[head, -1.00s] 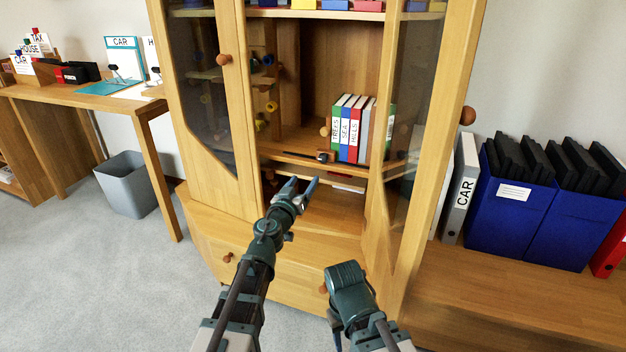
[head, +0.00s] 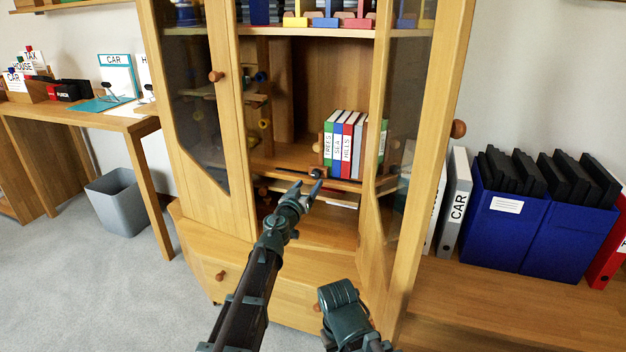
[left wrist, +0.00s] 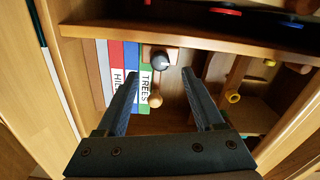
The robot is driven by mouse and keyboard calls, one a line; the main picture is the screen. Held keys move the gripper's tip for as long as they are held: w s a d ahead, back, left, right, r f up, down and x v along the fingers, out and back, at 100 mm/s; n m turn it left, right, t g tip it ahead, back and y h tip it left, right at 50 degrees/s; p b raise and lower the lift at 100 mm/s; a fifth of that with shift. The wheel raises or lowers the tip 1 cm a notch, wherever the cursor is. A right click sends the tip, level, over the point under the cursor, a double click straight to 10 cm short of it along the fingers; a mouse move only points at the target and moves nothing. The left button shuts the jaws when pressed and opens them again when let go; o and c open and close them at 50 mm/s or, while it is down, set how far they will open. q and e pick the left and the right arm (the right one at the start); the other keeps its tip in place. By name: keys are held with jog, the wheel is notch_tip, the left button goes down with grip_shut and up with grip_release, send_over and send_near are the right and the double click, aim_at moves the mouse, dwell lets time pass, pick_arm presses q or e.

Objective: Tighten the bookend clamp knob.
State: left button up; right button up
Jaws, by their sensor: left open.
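A row of books (head: 347,145) stands on the cabinet shelf, their spines reading TREES, SEA and HILLS. At its left end is a wooden bookend with a dark round clamp knob (head: 317,172) at the shelf's front edge. The knob (left wrist: 160,58) and a small wooden ball (left wrist: 155,100) also show in the left wrist view, beside the TREES book (left wrist: 144,85). My left gripper (head: 307,187) is open and empty, just in front of and below the knob. In the left wrist view the knob lies beyond the fingertips (left wrist: 163,75), roughly between them.
The open compartment sits between the left glass door (head: 195,110) and the right glass panel (head: 405,90). A lower shelf (head: 330,232) lies under the gripper. Toys stand on the shelf above. Blue file boxes (head: 505,225) stand at right, a grey bin (head: 120,200) at left.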

aim_at(315, 176)
pick_arm(q)
jog(key=x, duration=0.5)
grip_shut()
